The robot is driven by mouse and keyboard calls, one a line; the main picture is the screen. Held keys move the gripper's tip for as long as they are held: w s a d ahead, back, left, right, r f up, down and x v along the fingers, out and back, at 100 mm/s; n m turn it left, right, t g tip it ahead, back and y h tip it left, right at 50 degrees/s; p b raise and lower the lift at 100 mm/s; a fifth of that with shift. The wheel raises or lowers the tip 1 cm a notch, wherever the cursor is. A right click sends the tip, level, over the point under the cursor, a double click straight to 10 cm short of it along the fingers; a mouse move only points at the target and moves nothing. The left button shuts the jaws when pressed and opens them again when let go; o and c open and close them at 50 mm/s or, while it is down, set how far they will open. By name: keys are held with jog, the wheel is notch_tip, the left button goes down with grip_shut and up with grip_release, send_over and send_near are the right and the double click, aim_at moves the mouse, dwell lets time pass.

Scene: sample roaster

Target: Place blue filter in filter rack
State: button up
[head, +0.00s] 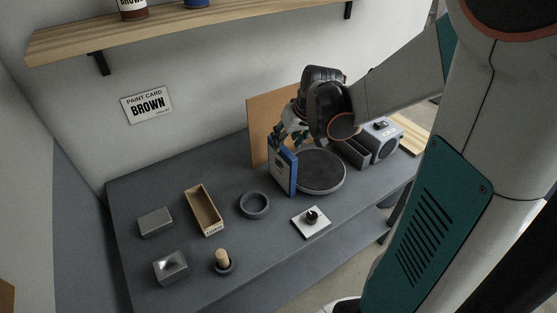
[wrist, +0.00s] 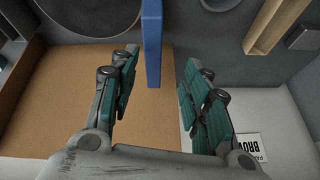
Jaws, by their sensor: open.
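The blue filter (head: 285,172) looks like a thin upright slab with a pale front face, standing on the grey bench left of a round dark plate. My gripper (head: 284,138) is above it, reaching down from the right. In the wrist view the filter (wrist: 152,42) shows as a narrow blue edge lying between my two parted fingers (wrist: 155,82), with gaps on both sides. My gripper is open. No filter rack can be named for sure; a dark grey open box (head: 351,152) stands right of the plate, partly hidden by my arm.
The round plate (head: 320,172) is close to the filter. A brown board (head: 262,120) stands behind. A grey machine (head: 383,140) is at right.

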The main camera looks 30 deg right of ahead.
aim_at(279, 159)
jog(key=shift+d+r+n+g, duration=0.2)
jog(key=shift+n+g, duration=0.1)
jog(key=shift+n, duration=0.7)
jog(key=shift+w+f, duration=0.15)
jog(key=shift+f, duration=0.1)
jog(key=b+x, duration=0.2)
jog(key=x, duration=0.6)
jog(key=shift+d+f, duration=0.15)
jog(key=shift+b+x, duration=1.15)
jog(key=shift+x, duration=1.4)
jog(key=shift+w+d+f+b, duration=0.15)
jog(key=shift+b, duration=0.15)
grip_shut()
